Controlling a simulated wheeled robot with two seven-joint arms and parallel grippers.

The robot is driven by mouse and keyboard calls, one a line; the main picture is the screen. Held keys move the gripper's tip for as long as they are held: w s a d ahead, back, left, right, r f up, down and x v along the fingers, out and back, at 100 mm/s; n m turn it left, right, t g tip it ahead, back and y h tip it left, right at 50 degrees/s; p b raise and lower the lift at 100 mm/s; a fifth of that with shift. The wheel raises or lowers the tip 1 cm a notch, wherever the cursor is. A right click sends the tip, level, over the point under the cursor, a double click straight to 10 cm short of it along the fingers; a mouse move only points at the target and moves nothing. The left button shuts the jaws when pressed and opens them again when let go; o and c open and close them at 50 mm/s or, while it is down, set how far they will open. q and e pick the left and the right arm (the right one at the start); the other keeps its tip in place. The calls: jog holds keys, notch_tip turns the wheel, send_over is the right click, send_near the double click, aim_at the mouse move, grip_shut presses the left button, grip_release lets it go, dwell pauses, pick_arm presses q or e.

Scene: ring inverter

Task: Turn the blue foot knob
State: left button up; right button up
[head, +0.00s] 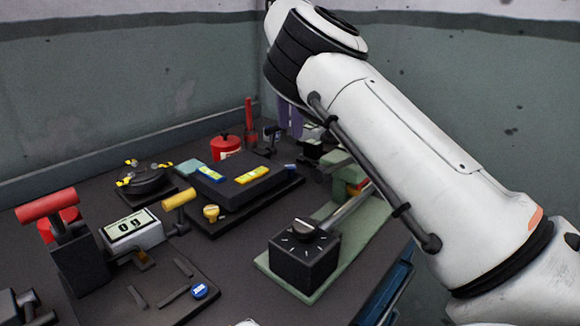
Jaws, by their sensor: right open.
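Two blue knobs show. One blue knob (199,291) sits at the front right corner of the dark base plate, with a pale mark on its top. A smaller blue knob (290,168) sits at the back right of the dark stepped block. My right arm comes in from the right. My right gripper (290,128) shows as two purple-grey fingers under the arm, partly hidden by it. It is open, appears empty, and is above the back of the table, apart from both knobs. My left gripper is out of view.
A display box (131,229) and a red-handled press (48,208) stand at left. A black dial box (304,254) stands on a green plate at right. A yellow knob (211,213) and red pot (226,146) stand in the middle and back. Walls close the back.

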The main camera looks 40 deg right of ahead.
aim_at(290, 166)
notch_tip(290, 166, down, 9)
jog(key=b, duration=0.2)
jog(key=shift+r+b, duration=0.2)
jog(key=shift+b, duration=0.15)
jog(key=shift+f, duration=0.7)
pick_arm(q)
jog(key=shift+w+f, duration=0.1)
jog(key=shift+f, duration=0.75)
pick_arm(e)
jog(key=shift+c, duration=0.3)
grip_shut()
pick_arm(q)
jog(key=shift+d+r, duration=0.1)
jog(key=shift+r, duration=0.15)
pick_arm(e)
jog(key=shift+r+n, duration=0.1)
jog(key=shift+n, duration=0.2)
